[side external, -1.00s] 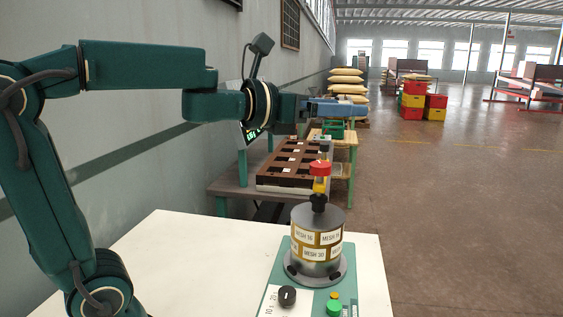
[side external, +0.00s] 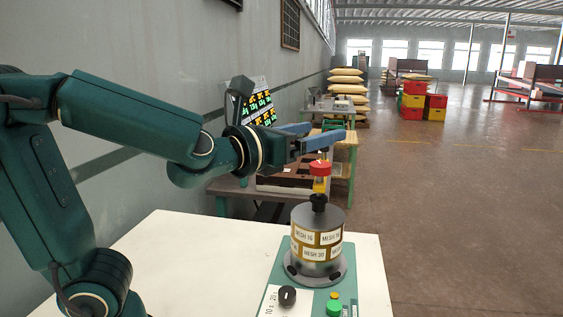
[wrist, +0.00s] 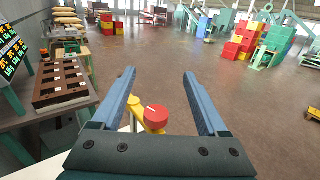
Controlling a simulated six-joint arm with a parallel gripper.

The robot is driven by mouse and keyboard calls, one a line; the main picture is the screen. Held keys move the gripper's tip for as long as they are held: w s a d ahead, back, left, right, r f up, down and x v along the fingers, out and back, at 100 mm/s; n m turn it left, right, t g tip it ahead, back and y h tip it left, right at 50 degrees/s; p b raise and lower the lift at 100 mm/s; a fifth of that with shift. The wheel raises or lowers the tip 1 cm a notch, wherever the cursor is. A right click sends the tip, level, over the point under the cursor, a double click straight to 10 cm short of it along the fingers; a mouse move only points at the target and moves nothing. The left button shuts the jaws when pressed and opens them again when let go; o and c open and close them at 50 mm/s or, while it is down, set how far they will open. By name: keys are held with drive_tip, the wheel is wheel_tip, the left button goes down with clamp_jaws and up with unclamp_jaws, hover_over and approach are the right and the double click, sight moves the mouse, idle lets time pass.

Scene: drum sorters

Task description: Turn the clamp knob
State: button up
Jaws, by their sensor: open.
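A sieve drum (side external: 318,240) with mesh labels stands upright on a green base plate (side external: 284,262) on the white table. A black knob (side external: 318,202) sits on its lid. Just above, in the picture, is a red knob (side external: 320,168) with yellow below it. In the wrist view the red knob (wrist: 156,117) has a white mark and shows between the fingers' lines, below the tips in the picture. I cannot tell which of these is the clamp knob. My gripper (side external: 326,134) is open and empty, above the red knob and apart from it. It also shows open in the wrist view (wrist: 158,74).
A black dial (side external: 287,295) and a green button (side external: 334,307) sit at the front of the base plate. The white table (side external: 185,260) is clear left of the drum. Behind stands a bench with a brown slotted tray (wrist: 62,84) and a lit display (side external: 262,105).

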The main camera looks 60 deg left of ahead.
sight(318, 171)
wheel_tip(318, 171, down, 6)
drive_tip(key=shift+r, duration=0.1)
drive_tip(key=shift+w+f, duration=0.25)
drive_tip(key=shift+f, duration=0.05)
drive_tip(key=w, duration=0.4)
drive_tip(key=shift+w+a, duration=0.3)
drive_tip(key=shift+a, duration=0.05)
drive_tip(key=n+y, duration=0.1)
drive_tip(key=y, duration=0.1)
drive_tip(key=n+g+y, duration=0.1)
drive_tip(key=n+y, duration=0.1)
drive_tip(key=a+n+g+y, duration=0.1)
drive_tip(key=y, duration=0.1)
drive_tip(key=shift+s+f, duration=0.1)
drive_tip(key=shift+s, duration=0.15)
drive_tip(key=shift+s+d+n+g+y, duration=0.1)
drive_tip(key=shift+s+n+g+y, duration=0.15)
drive_tip(key=shift+n+g+y, duration=0.2)
drive_tip(key=v, duration=0.4)
drive_tip(key=s+a+r+n+g+y, duration=0.25)
drive_tip(key=s+a+n+g, duration=0.4)
drive_tip(key=n, duration=0.45)
drive_tip(key=s+d+f+n+g+h, duration=0.1)
drive_tip(key=s+f+n+g+h, duration=0.1)
drive_tip(key=s+n, duration=0.5)
drive_tip(key=shift+n+g+h, duration=0.8)
drive_tip(key=shift+n+h, duration=0.35)
drive_tip(key=shift+h, duration=0.05)
drive_tip(key=shift+w+r, duration=0.1)
